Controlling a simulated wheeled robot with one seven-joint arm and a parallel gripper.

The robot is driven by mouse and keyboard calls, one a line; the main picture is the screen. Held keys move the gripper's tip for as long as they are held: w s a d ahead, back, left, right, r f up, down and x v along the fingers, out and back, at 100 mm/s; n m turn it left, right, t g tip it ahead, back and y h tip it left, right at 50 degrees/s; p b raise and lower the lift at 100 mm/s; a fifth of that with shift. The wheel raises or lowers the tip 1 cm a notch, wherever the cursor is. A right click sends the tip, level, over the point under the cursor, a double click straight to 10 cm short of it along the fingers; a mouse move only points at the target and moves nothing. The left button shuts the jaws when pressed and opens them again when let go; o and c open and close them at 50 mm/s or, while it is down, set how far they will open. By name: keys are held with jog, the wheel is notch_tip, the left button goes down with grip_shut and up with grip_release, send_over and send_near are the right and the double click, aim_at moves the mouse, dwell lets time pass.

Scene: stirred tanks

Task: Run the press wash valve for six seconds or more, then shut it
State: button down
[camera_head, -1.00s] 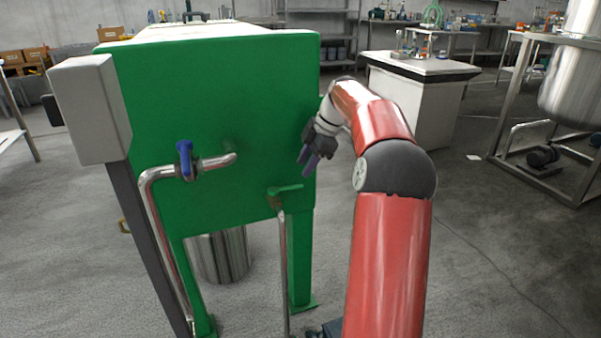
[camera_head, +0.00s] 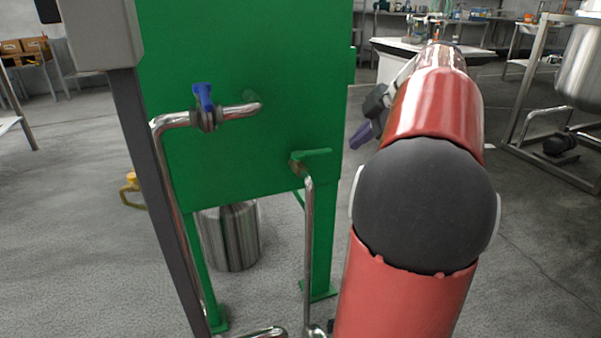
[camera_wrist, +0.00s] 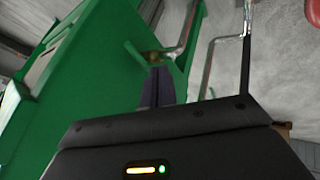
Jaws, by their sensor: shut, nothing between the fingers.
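The green press (camera_head: 250,150) stands ahead, left of my arm. A valve with a blue lever (camera_head: 203,96) sits on its front pipe, the lever upright and across the horizontal pipe stub. A valve with a green lever (camera_head: 312,154) sits lower right, its lever about level, across the vertical pipe below it. I cannot tell from labels which is the wash valve. My gripper (camera_head: 361,136) is shut and empty, right of the press and apart from both valves. In the wrist view its fingers (camera_wrist: 156,88) point toward the green-lever valve (camera_wrist: 136,52), with no contact visible.
A grey box (camera_head: 102,35) on a dark post (camera_head: 150,185) stands at the left. A metal drum (camera_head: 231,238) is under the press. A white bench (camera_head: 398,62) stands behind, and a steel tank frame (camera_head: 530,90) at the right. Bent pipes run near the floor.

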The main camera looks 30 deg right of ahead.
aim_at(322, 153)
jog(key=shift+t, duration=0.4)
jog(key=shift+w+a+f+b, duration=0.25)
jog(key=shift+w+f, duration=0.85)
jog(key=shift+w, duration=0.3)
jog(key=shift+w+a+f+b, duration=0.1)
jog(key=shift+w+f+b, duration=0.1)
jog(key=shift+w+f, duration=1.1)
jog(key=shift+w+a+f+b, duration=0.25)
jog(key=shift+w+f, duration=0.7)
jog(key=shift+w, duration=0.6)
jog(key=shift+w+d, duration=0.35)
jog(key=shift+w, duration=0.2)
jog(key=shift+w+d+r+n+y, duration=0.1)
jog(key=shift+w+d+n+y, duration=0.1)
jog(key=shift+n+y, duration=0.35)
jog(key=shift+a, duration=0.1)
